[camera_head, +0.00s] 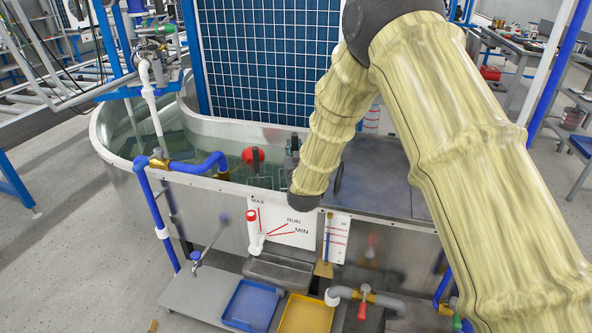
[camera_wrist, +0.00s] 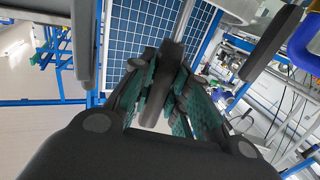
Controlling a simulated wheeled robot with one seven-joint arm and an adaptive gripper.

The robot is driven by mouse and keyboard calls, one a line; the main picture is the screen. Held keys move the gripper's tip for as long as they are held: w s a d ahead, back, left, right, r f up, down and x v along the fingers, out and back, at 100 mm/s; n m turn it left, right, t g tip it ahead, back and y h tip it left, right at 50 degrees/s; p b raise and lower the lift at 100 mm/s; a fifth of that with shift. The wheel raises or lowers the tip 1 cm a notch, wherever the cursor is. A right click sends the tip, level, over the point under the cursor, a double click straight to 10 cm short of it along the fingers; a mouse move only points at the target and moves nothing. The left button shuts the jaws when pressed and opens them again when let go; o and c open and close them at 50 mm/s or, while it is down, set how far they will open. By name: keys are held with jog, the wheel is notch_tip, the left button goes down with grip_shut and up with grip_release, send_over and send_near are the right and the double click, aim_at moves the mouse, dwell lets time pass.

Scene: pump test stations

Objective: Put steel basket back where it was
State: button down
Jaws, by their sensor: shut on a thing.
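My gripper (camera_head: 291,156) is over the right part of the water tank (camera_head: 190,190), low at the near rim, with my sleeved arm reaching down to it from the upper right. In the head view thin basket wires (camera_head: 277,177) show at the water beside my gripper; the rest is hidden by the gripper and rim.
A red round knob or float (camera_head: 252,155) is close left of my gripper. A blue pipe (camera_head: 200,164) crosses the tank rim. A blue gridded panel (camera_head: 265,60) stands behind. A dark flat top (camera_head: 375,170) lies right. Blue (camera_head: 250,305) and yellow (camera_head: 305,315) trays sit below.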

jog(key=shift+f+b, duration=0.4)
jog(key=shift+f, duration=3.05)
jog(key=c, duration=1.4)
grip_release()
jog(key=shift+o, duration=0.2)
jog(key=shift+s, duration=0.1)
jog(key=s+d+p, duration=0.1)
jog(key=s, duration=1)
jog(key=shift+s, duration=0.4)
